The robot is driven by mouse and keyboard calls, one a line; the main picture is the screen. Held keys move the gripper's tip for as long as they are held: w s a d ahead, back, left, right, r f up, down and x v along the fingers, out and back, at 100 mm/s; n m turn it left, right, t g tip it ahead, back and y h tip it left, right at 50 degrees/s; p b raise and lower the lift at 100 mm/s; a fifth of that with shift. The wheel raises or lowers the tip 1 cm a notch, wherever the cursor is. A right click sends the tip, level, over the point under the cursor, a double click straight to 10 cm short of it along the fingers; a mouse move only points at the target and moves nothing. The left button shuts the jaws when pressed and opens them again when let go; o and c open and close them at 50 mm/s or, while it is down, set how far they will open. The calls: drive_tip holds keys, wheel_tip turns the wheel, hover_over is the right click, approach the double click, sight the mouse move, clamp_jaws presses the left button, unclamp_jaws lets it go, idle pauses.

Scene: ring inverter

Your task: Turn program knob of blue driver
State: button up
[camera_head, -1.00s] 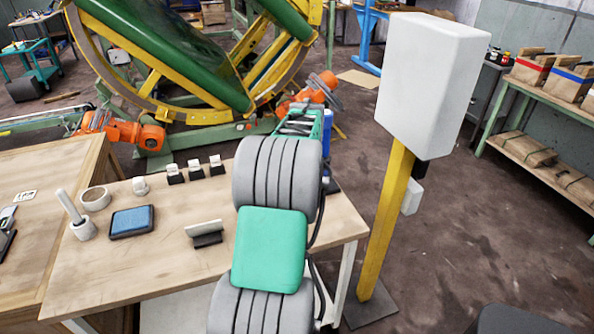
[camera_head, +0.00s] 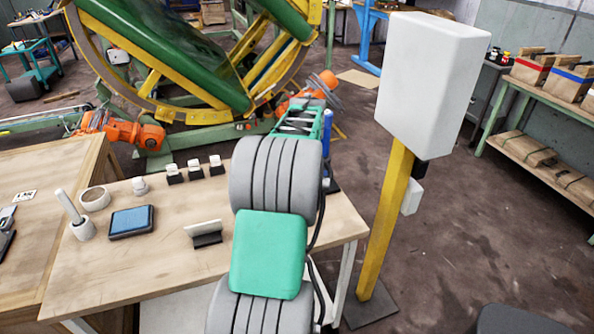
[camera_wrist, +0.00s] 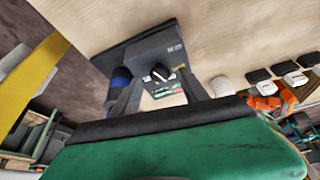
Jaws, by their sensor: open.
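In the wrist view, a dark grey box (camera_wrist: 152,47) with a small label stands on the wooden table. A round black knob (camera_wrist: 158,72) with a light mark shows on its paler lower face. A blue part (camera_wrist: 115,84) shows beside the left finger, and I cannot tell whether it belongs to this box. My gripper (camera_wrist: 160,80) is open, with the knob seen between its fingers. I see no sure contact with the knob. In the head view my arm hides the gripper, and a blue upright part (camera_head: 328,125) shows just right of the arm.
The wooden table (camera_head: 130,260) holds several small white-topped blocks (camera_head: 195,168), a tape ring (camera_head: 95,198), a blue pad (camera_head: 131,221) and a white-handled holder (camera_head: 82,228). A yellow post (camera_head: 385,225) with a white box (camera_head: 430,80) stands right of the table.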

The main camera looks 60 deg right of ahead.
drive_tip(key=v, duration=0.6)
drive_tip(key=shift+a, duration=0.1)
